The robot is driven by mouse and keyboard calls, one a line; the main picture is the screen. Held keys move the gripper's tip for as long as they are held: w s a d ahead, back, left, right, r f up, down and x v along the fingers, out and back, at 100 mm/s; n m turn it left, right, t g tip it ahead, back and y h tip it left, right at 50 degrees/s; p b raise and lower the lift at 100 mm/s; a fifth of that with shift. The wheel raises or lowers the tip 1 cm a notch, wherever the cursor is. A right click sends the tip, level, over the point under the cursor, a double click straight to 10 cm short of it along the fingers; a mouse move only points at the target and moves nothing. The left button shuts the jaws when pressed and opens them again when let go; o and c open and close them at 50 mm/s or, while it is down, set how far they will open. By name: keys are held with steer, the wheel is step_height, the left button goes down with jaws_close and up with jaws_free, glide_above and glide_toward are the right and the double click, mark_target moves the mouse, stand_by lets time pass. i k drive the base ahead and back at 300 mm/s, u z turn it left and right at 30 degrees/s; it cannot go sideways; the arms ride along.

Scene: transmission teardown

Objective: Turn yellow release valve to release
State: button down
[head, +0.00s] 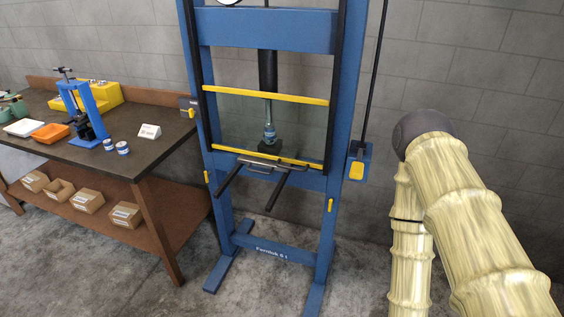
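A tall blue press frame (353,60) stands in the middle of the head view. A small blue unit (366,154) is fixed to the outer side of its right post. A yellow part (356,171) sits low on the front of this unit; it looks like the release valve, but its turn position is too small to tell. A long black lever rises from the unit. My arm, in a pale bamboo-like covering, shows to the right of the press, apart from it. My gripper is not in view.
A ram with a part under it (270,134) stands inside the press between yellow bars (265,95). Bars jut forward from the press bed. A workbench (150,165) with tools, trays and boxes stands at left. The concrete floor (150,280) in front is clear.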

mark_target(192, 112)
steer(key=u, duration=0.55)
steer(key=k, duration=1.3)
steer(key=u, duration=1.25)
steer(key=i, duration=1)
steer(key=u, duration=0.6)
steer(key=i, duration=1.45)
steer(key=z, duration=1.1)
steer(key=i, duration=0.8)
steer(key=z, duration=1.15)
steer(key=i, duration=0.25)
steer(key=z, duration=0.15)
